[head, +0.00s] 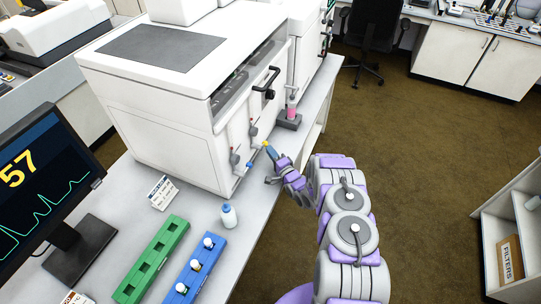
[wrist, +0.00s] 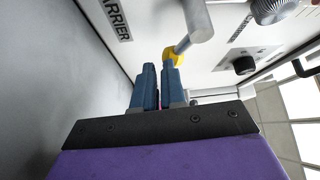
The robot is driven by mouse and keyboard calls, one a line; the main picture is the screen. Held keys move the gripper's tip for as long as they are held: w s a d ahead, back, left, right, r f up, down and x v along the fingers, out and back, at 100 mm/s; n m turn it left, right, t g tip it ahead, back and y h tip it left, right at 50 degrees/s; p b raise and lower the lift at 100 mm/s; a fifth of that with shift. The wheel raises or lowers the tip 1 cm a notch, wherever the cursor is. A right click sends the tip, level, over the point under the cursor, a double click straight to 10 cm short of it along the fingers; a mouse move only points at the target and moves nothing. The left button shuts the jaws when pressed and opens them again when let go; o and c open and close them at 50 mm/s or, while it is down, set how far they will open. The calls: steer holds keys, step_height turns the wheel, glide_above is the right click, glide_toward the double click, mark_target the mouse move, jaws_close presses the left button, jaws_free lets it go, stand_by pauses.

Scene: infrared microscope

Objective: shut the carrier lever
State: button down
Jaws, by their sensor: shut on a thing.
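The carrier lever is a grey bar (wrist: 196,28) with a yellow end (wrist: 176,57), seen at the top of the wrist view beside a label (wrist: 115,17) of which "ARRIER" shows. In the head view, its yellow end (head: 265,143) is at the front of the white microscope (head: 165,140). My gripper (wrist: 160,68) has blue fingers close together, with a narrow gap between them. It is shut on the lever at its yellow end, though the exact contact is hard to see. In the head view my gripper (head: 270,152) reaches the instrument's front from the right.
A pink vial in a dark holder (head: 289,121) stands beyond my gripper. The brown floor to the right is clear.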

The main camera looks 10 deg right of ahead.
steer(key=shift+w+d+r, duration=0.2)
steer(key=shift+r, duration=0.15)
steer(key=shift+w+f, duration=0.25)
steer(key=shift+f, duration=0.05)
steer(key=p+v, duration=0.1)
steer(key=v, duration=1.6)
steer(key=shift+s+p, duration=0.25)
steer(key=shift+p, duration=0.1)
steer(key=shift+d, duration=0.1)
